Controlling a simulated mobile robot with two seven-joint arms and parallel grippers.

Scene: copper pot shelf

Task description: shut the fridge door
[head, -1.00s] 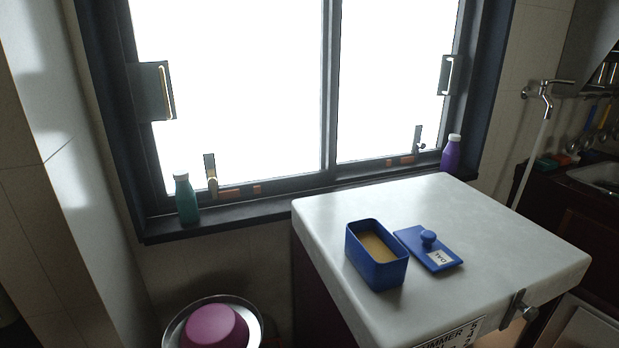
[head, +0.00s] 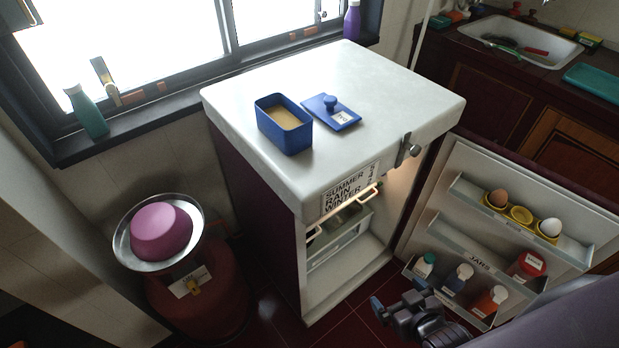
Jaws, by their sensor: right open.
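The fridge (head: 255,198) stands in the middle of the head view with a white top and dark red sides. Its door (head: 437,212) stands wide open to the right, its inner face with racks showing. The lit inside of the fridge (head: 352,268) is visible. My right gripper (head: 385,308) is open and empty at the bottom, in front of the fridge opening and to the left of the door's lower rack. It appears apart from the door. My left gripper is not in view.
A blue box (head: 285,137) and its lid (head: 338,119) sit on the fridge top. The door racks hold eggs (head: 549,228), bottles and a red-lidded jar (head: 529,264). A red gas cylinder (head: 215,290) with a bowl stands left. Red floor shows before the fridge.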

